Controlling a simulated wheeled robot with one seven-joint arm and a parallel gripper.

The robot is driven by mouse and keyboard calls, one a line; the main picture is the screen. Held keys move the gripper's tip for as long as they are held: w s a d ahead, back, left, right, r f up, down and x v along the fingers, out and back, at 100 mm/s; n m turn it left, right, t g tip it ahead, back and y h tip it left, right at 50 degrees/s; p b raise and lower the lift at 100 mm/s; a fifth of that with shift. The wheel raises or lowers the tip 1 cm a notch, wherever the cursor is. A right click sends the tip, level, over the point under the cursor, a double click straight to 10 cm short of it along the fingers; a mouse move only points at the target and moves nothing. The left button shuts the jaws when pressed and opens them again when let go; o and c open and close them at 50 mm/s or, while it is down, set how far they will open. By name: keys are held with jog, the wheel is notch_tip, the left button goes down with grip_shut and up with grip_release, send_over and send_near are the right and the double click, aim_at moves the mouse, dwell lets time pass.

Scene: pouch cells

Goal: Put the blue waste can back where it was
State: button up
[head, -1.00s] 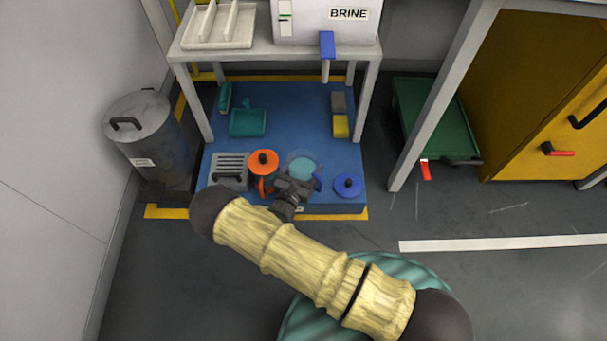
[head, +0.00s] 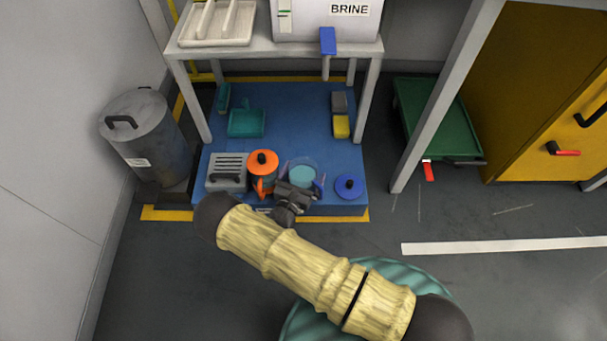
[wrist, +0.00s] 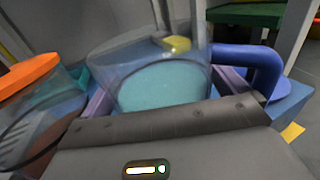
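The blue waste can (head: 303,171) is a clear-walled vessel with pale teal contents and a blue handle, standing open-topped on the blue platform (head: 290,120). In the wrist view its clear wall and teal contents (wrist: 165,88) fill the middle, with the blue handle (wrist: 262,68) at right. My gripper (head: 302,178) is low at its near side. Its pale purple fingers are spread, one on each side of the can; I cannot tell whether they touch it. A blue lid with a black knob (head: 349,187) lies to the right, apart from the can.
An orange-lidded can (head: 262,162) stands close at left, beside a grey slotted box (head: 227,171). A teal dustpan (head: 246,123) and a yellow block (head: 341,126) lie behind. Table legs flank the platform.

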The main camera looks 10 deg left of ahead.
jog(key=shift+r, duration=0.1)
jog(key=shift+r, duration=0.15)
jog(key=s+a+p, duration=0.1)
jog(key=s+p, duration=0.4)
jog(key=s, duration=0.7)
jog(key=shift+a, duration=0.4)
